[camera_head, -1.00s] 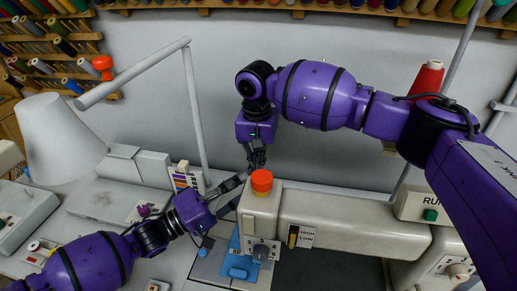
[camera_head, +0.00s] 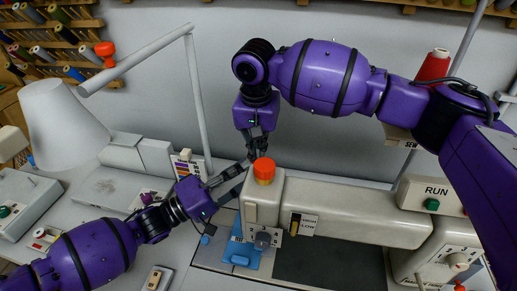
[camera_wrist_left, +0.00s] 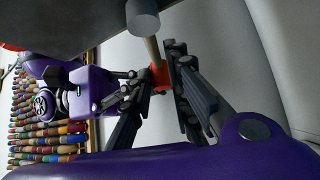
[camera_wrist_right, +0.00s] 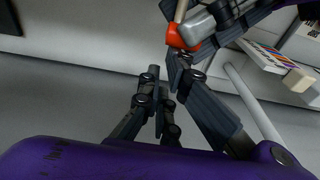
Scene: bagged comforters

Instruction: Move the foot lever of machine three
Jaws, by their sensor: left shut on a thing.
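The sewing machine (camera_head: 350,218) in front of me has a cream arm and head, and an orange cap (camera_head: 264,168) on top. A thin lever with a red-orange tip (camera_wrist_left: 159,76) shows in the left wrist view. Its tip also shows in the right wrist view (camera_wrist_right: 182,38). My left gripper (camera_head: 247,166) reaches behind the machine head from the left, shut on this red tip. In the head view the lever is hidden. My right gripper (camera_wrist_right: 163,92) hangs close to the tip, behind the machine head. Its fingers are near each other, with nothing visible between them; their exact gap is unclear.
A white lamp (camera_head: 62,125) stands at left with its bar above the bench. Another machine (camera_head: 22,205) is at far left. A grey wall is close behind, with thread racks (camera_head: 45,55). A RUN box (camera_head: 430,193) and red spool (camera_head: 434,66) are at right.

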